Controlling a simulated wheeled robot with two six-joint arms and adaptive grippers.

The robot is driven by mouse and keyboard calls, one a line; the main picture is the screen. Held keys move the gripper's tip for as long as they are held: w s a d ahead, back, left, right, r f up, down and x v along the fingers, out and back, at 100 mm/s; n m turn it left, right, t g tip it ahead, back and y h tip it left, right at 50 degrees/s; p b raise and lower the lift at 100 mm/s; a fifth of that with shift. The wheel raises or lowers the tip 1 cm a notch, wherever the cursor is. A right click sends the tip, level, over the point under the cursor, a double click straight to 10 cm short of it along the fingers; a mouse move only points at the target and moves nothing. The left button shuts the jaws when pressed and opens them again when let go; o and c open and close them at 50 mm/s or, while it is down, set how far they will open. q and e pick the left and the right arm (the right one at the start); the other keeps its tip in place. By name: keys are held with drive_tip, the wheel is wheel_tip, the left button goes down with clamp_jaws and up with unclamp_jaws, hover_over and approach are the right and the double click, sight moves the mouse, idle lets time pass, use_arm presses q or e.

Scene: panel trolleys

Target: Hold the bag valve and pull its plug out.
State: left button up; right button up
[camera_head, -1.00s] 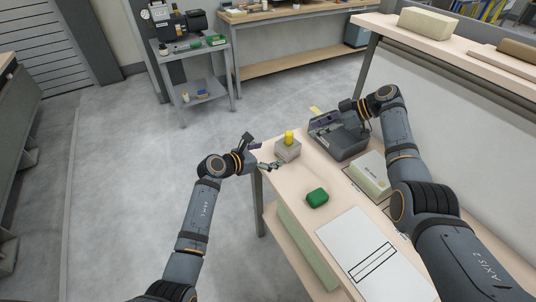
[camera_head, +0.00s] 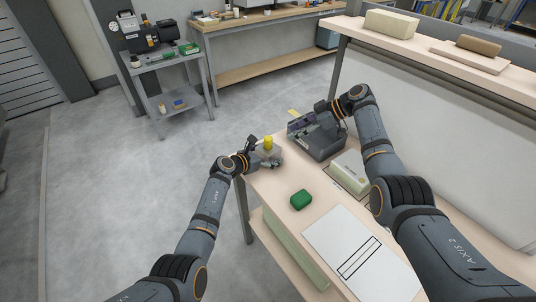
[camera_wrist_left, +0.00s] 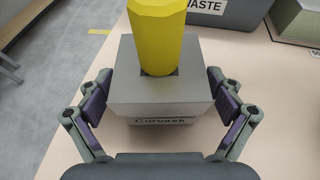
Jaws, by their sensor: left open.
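The bag valve is a grey block (camera_head: 268,155) with a yellow plug (camera_head: 268,142) standing upright in its top, at the far left corner of the bench. My left gripper (camera_wrist_left: 160,100) is open, with one finger on each side of the block. Gaps show between the finger pads and the block's sides. My right gripper (camera_head: 305,122) is over the dark grey waste box (camera_head: 322,143); its fingers are too small to judge.
A green object (camera_head: 301,200) lies on the bench nearer me. A pale box (camera_head: 350,172) and a white sheet with black outlines (camera_head: 360,255) are to its right. A raised shelf (camera_head: 420,50) runs along the right. Open floor is left of the bench.

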use_arm(q)
drive_tip(key=shift+c, duration=0.3)
drive_tip(key=c, duration=1.7)
drive_tip(key=o, duration=1)
drive_tip(key=c, duration=0.6)
